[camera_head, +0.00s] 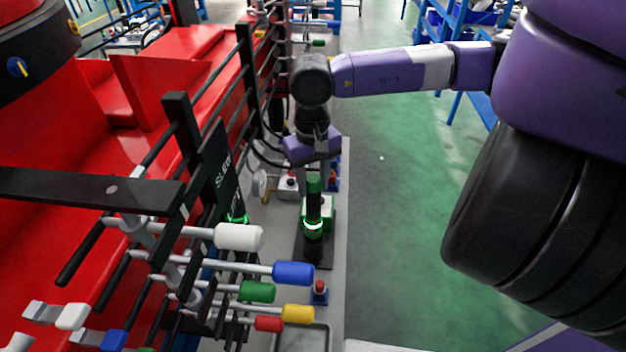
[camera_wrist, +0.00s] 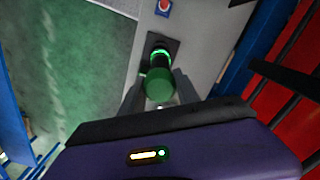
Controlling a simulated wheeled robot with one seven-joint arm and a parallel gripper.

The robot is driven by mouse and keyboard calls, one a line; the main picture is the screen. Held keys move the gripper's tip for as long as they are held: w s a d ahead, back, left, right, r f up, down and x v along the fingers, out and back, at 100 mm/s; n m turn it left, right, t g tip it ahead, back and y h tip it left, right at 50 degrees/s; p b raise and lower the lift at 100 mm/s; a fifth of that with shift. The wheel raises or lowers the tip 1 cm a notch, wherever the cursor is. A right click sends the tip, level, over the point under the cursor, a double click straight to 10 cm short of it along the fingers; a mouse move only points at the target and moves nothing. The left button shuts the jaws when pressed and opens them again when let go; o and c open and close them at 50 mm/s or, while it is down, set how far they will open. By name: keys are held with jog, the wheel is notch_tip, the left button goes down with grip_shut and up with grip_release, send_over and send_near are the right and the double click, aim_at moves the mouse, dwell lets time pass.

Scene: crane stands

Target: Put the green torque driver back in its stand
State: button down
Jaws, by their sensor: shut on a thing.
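The green torque driver (camera_head: 313,213) stands about upright, with a green top, a dark body and a glowing green ring. My gripper (camera_head: 314,182) is shut on its green upper part, pointing down. In the wrist view the driver's green end (camera_wrist: 160,88) sits between the fingers, with the glowing ring beyond. A dark flat plate (camera_head: 301,254), which looks like the stand's base, lies under the driver on the grey bench. The driver's lower end is over this plate. I cannot tell whether it is seated or just above it.
Levers with coloured knobs, including a white one (camera_head: 240,237) and a blue one (camera_head: 293,273), stick out near the front left. A green and white box (camera_head: 327,207) and a red button (camera_head: 320,287) are near the driver. Green floor (camera_head: 400,190) is clear on the right.

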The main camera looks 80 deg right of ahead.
aim_at(313, 197)
jog(key=shift+f+b, duration=1)
jog(key=shift+f, duration=1.35)
jog(key=c, duration=0.8)
grip_release()
notch_tip(313, 197, up, 5)
jog(key=p, duration=0.6)
jog(key=shift+w+d+r, duration=0.1)
jog(key=shift+d+r, duration=0.05)
jog(key=shift+r, duration=3.75)
